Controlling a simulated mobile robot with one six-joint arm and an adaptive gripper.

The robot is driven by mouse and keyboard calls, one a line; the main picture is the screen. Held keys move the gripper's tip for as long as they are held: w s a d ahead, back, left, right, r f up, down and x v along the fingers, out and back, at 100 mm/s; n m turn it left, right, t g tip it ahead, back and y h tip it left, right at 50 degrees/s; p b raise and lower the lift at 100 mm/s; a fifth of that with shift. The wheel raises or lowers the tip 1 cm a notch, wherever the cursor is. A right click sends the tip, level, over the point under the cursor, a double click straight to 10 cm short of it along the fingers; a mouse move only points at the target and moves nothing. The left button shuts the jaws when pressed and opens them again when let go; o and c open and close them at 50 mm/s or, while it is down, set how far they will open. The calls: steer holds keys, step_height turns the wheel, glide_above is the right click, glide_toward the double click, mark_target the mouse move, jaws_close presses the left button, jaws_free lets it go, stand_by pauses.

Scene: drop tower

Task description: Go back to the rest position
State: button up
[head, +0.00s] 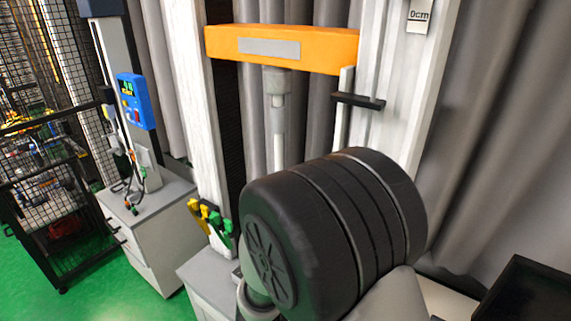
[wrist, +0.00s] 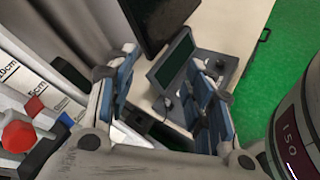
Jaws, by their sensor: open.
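My gripper (wrist: 174,62) shows in the wrist view with its two blue-padded fingers spread wide apart. It is open, and nothing is held between the fingers. Behind the fingers is a pale table top (wrist: 212,30) with a grey screen device (wrist: 176,60) on it. My gripper does not show in the head view, where a dark, thick part of my arm fills the lower middle.
The drop tower has an orange crossbeam (head: 325,48) and white uprights (head: 393,80). A blue handheld box (head: 135,102) hangs at the left, beside a mesh cage (head: 45,190). A white scale (wrist: 38,85) and red knob (wrist: 19,137) are left of my gripper. Green floor (wrist: 283,40) is clear.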

steer(key=s+d+m+g+y+b, duration=0.1)
steer(key=s+m+g+y+b, duration=0.25)
steer(key=s+m+y, duration=0.35)
steer(key=s+a+r+m+t+y+b, duration=0.2)
steer(key=s+a+m+t+y+b, duration=0.2)
steer(key=a+m+t+y, duration=0.1)
steer(key=shift+a+r+m+t+y+b, duration=0.15)
steer(key=shift+r+m+t+y+b, duration=0.2)
steer(key=shift+m+t+y, duration=0.4)
steer(key=shift+c, duration=0.5)
